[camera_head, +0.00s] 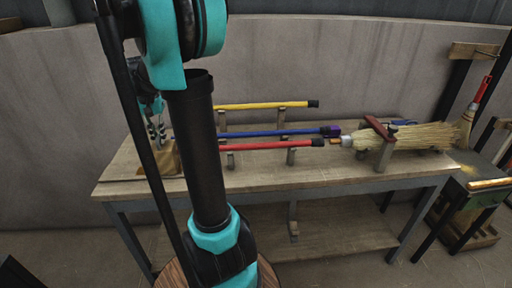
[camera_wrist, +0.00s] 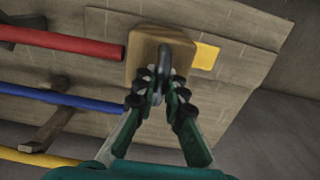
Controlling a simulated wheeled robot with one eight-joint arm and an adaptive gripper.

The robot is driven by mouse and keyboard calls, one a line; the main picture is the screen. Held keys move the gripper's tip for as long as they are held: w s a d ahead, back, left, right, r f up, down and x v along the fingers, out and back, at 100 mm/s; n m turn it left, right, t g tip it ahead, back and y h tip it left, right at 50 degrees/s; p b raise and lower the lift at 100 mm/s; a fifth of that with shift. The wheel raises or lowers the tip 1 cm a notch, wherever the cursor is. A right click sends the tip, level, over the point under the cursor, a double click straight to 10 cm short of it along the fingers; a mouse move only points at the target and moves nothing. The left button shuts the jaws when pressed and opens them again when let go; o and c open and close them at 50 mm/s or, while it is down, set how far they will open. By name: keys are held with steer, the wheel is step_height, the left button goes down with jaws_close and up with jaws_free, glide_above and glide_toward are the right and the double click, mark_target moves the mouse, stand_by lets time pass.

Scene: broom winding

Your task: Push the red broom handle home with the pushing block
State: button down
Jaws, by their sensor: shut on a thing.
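The red broom handle (camera_head: 265,146) lies level on its supports in the head view, with its black right end just short of the broom head's (camera_head: 420,135) ferrule. My gripper (camera_head: 157,132) is at the table's left end, partly hidden by my arm. In the wrist view my gripper (camera_wrist: 158,88) is shut on the grey loop of the wooden pushing block (camera_wrist: 142,45). The block also shows in the head view (camera_head: 170,160). The red handle's near end (camera_wrist: 100,48) is right beside the block's face; I cannot tell whether they touch.
A blue handle (camera_head: 270,133) and a yellow handle (camera_head: 265,105) lie parallel behind the red one. A red clamp (camera_head: 379,128) spans the broom head. A yellow patch (camera_wrist: 206,56) lies beside the block on the wooden table (camera_head: 330,172). A small stand (camera_head: 485,183) is at the right.

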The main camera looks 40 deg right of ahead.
steer(key=shift+s+d, duration=0.35)
steer(key=shift+d, duration=0.15)
steer(key=shift+s+d, duration=0.2)
steer(key=shift+d, duration=0.1)
steer(key=shift+s+d, duration=0.4)
steer(key=shift+d, duration=0.15)
steer(key=shift+s+d, duration=1)
steer(key=shift+d, duration=0.35)
steer(key=shift+s+d, duration=0.2)
steer(key=shift+d, duration=0.05)
steer(key=shift+s+d, duration=0.2)
steer(key=shift+d, duration=0.05)
steer(key=c, duration=1)
jaws_free()
steer(key=shift+o, duration=0.2)
